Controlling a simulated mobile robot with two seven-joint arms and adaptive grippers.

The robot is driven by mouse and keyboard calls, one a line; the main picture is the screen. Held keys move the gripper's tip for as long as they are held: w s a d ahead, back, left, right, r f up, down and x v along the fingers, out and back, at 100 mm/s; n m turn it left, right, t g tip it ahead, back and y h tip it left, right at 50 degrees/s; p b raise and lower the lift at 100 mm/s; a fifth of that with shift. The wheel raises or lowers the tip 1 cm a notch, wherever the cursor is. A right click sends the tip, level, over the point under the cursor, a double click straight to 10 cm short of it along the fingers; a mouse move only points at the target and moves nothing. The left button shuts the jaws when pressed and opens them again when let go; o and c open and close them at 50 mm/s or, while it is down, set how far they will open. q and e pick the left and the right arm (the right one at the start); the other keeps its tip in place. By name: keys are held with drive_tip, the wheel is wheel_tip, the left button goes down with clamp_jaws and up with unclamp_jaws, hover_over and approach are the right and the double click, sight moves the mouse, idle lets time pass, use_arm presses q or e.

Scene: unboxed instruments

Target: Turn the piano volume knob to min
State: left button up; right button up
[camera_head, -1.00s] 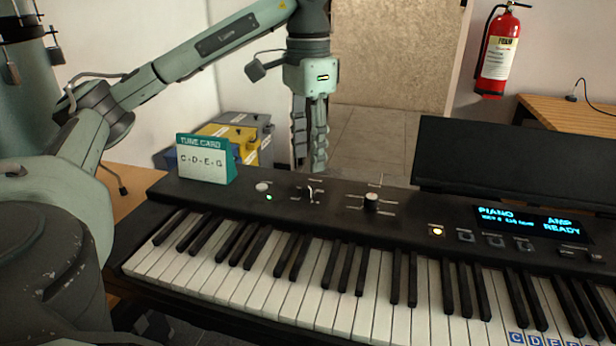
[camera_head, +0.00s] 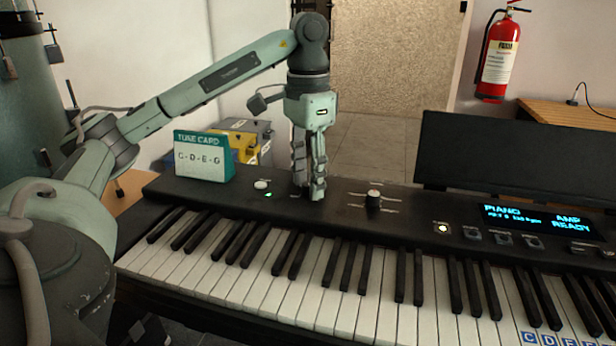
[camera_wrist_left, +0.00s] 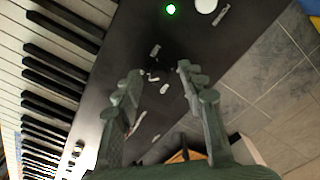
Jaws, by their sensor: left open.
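My left gripper (camera_head: 309,188) points down over the piano's control panel, fingers apart. In the left wrist view the gripper (camera_wrist_left: 159,74) has its fingertips on either side of a small dark control (camera_wrist_left: 160,64) with pale marks around it; contact cannot be told. In the head view the fingers hide this control. Labels are too small to read, so I cannot tell which is the volume knob. My right gripper is out of view.
A tune card (camera_head: 203,158) stands left of the gripper. A white round button (camera_head: 261,184) and green light (camera_head: 268,195) lie between them. The piano keys (camera_head: 330,280) run along the front. A black music stand (camera_head: 510,160) rises behind the lit display (camera_head: 535,219).

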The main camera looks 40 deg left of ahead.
use_arm(q)
clamp_jaws()
drive_tip(key=shift+n, duration=0.3)
